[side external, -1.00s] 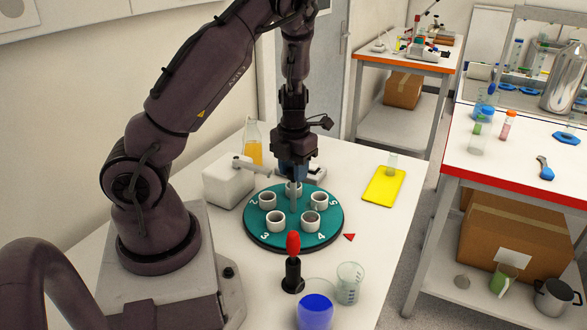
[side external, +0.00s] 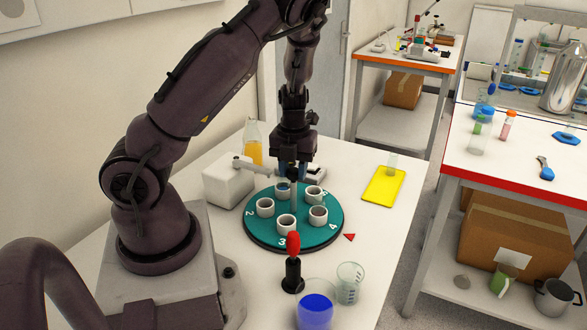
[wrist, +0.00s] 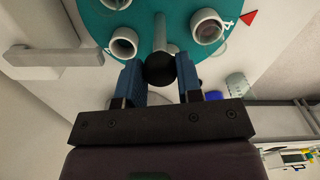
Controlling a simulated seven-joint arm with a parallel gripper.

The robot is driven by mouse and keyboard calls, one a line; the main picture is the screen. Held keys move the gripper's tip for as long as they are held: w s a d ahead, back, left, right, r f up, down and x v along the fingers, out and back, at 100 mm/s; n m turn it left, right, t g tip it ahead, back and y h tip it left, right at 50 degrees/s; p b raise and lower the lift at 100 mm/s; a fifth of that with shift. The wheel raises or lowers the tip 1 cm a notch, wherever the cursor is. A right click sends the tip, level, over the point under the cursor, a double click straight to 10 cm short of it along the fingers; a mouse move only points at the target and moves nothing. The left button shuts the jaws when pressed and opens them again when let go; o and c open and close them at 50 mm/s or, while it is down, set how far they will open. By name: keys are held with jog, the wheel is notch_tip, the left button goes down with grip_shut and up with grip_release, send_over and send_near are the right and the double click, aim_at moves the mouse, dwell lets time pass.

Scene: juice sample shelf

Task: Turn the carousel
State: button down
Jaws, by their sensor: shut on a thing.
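The carousel (side external: 253,228) is a round teal disc with numbers by its rim and several white cups standing on it. A grey post (side external: 294,198) rises from its middle. My gripper (side external: 293,174) is above the middle, pointing down. In the wrist view, its blue fingers (wrist: 159,62) are shut around a black ball knob (wrist: 160,72) on top of the post. A red triangle pointer (side external: 350,237) lies beside the disc's right rim, with the number 4 nearest it. The far cups are partly hidden behind my gripper and the post.
A red-topped black stand (side external: 293,264), a beaker of blue liquid (side external: 315,309) and an empty beaker (side external: 350,283) stand in front. A white block (side external: 228,182) and orange flask (side external: 252,147) are behind left; a yellow mat (side external: 384,186) lies right.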

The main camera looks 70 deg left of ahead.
jog(key=shift+r, duration=0.1)
dwell(0.3)
jog(key=c, duration=0.8)
grip_release()
notch_tip(320, 180, up, 13)
jog(key=shift+f, duration=0.1)
